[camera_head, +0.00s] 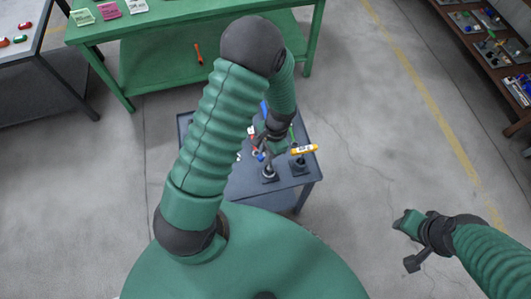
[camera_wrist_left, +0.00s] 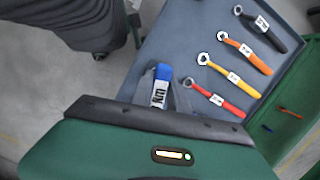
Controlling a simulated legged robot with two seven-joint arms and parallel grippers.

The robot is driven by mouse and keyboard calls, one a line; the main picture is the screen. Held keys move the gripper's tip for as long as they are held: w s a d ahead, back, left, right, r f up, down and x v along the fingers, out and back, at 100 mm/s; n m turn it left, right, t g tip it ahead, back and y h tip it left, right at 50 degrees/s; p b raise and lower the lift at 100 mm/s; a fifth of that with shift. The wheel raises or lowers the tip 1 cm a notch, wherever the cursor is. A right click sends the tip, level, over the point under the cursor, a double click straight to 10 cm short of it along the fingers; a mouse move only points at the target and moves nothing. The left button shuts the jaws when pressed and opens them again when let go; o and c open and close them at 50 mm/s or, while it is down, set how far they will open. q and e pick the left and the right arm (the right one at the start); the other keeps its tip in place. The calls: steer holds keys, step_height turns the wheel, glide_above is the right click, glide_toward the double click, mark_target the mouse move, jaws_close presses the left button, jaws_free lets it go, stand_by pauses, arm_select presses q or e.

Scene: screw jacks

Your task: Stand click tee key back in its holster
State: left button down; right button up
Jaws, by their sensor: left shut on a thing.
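My left gripper (camera_head: 268,140) is over the small grey table (camera_head: 235,188), partly hidden by my own arm. In the left wrist view it is shut on a blue-ended handle with a white label (camera_wrist_left: 161,86). I cannot tell whether this is the click tee key, and its lower end is hidden. An orange bar with a black and white label (camera_head: 304,149) sits crosswise on top of a dark upright stand (camera_head: 301,167). A second dark stand (camera_head: 269,175) is to its left. My right gripper (camera_head: 408,224) is off to the right over the floor, its jaws unclear.
In the left wrist view, a black (camera_wrist_left: 262,28), an orange (camera_wrist_left: 246,54), a yellow (camera_wrist_left: 230,76) and a red (camera_wrist_left: 217,101) ring-ended tool lie on the table. A green bench (camera_head: 130,45) stands behind; a shelf rack (camera_head: 497,55) is at right. Floor between is clear.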

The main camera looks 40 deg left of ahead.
arm_select(q)
steer(key=shift+a+f+b, duration=0.25)
steer(key=shift+f+b, duration=0.3)
steer(key=shift+f, duration=0.45)
steer(key=shift+d+f+b, duration=0.1)
steer(key=shift+f+b, duration=0.9)
steer(key=shift+f, duration=0.45)
steer(key=c, duration=1.2)
jaws_free()
steer(key=b+v, duration=0.1)
steer(key=v, duration=1.6)
